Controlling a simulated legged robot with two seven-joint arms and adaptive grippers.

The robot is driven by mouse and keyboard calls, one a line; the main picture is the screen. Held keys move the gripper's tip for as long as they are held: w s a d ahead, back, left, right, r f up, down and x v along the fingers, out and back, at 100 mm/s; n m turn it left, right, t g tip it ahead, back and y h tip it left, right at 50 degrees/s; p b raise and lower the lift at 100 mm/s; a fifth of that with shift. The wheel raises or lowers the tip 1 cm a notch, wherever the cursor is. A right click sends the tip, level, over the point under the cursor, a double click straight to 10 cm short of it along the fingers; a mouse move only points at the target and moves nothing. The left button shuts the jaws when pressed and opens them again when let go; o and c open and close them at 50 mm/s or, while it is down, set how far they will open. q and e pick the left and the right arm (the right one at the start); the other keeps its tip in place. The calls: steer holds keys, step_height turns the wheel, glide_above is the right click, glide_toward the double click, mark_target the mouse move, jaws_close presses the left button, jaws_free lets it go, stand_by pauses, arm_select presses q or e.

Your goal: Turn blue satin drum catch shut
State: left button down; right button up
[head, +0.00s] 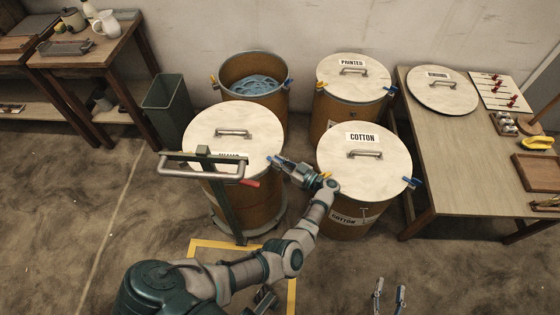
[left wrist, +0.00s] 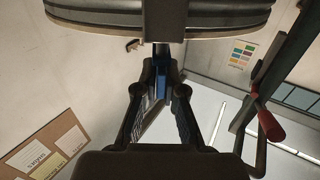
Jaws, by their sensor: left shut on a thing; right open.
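A lidded drum (head: 215,128) stands front left of the drum group on a wheeled trolley. Its lid label is mostly hidden behind the trolley handle, so I cannot read it. My left gripper (head: 279,160) is at the right side of this drum's rim. It is shut on a blue catch (left wrist: 160,83), which shows between the fingers in the left wrist view, just below the drum's dark rim (left wrist: 95,14). The fingers partly hide the catch, and its exact angle is unclear. My right gripper (head: 389,296) is open and empty, low over the floor.
The cotton drum (head: 350,190) stands close on the right, the printed drum (head: 345,85) behind it. An open drum (head: 232,68) with blue material is behind. The trolley handle (head: 195,176) has a red grip. A table (head: 440,150) holding a loose lid (head: 455,100) is at right.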

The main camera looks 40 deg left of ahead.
arm_select(q)
steer(key=shift+f, duration=0.15)
steer(key=c, duration=1.3)
jaws_free()
steer(key=shift+d, duration=0.3)
steer(key=d, duration=0.7)
steer(key=shift+w, duration=0.15)
steer(key=shift+d+f, duration=0.1)
